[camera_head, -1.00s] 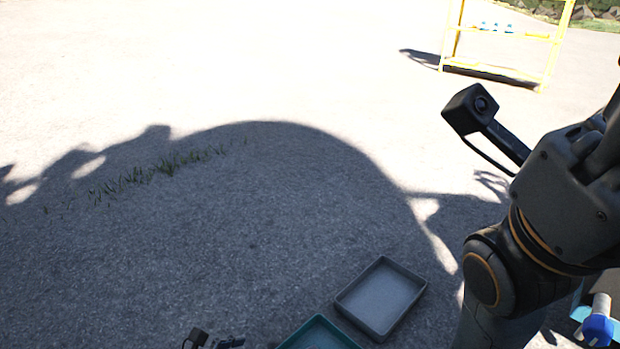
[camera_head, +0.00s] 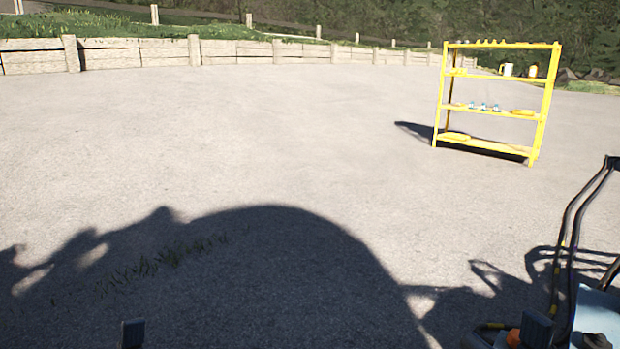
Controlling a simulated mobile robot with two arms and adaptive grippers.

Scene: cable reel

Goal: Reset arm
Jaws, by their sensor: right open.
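A small dark part of my right gripper's wrist (camera_head: 536,328) shows at the bottom right edge, in front of the cable reel's dark frame. The right gripper is open; its fingertips are not clear at the frame's edge. A dark block of my left arm (camera_head: 132,334) sticks up at the bottom left; the left gripper itself is below the view. The cable reel cart (camera_head: 562,250) stands at the far right, with a bent black tube frame and a light blue panel (camera_head: 600,315).
A yellow shelf rack (camera_head: 487,112) with small items stands at the back right. The grey pavement (camera_head: 270,140) between is wide and clear, with some grass tufts (camera_head: 155,264).

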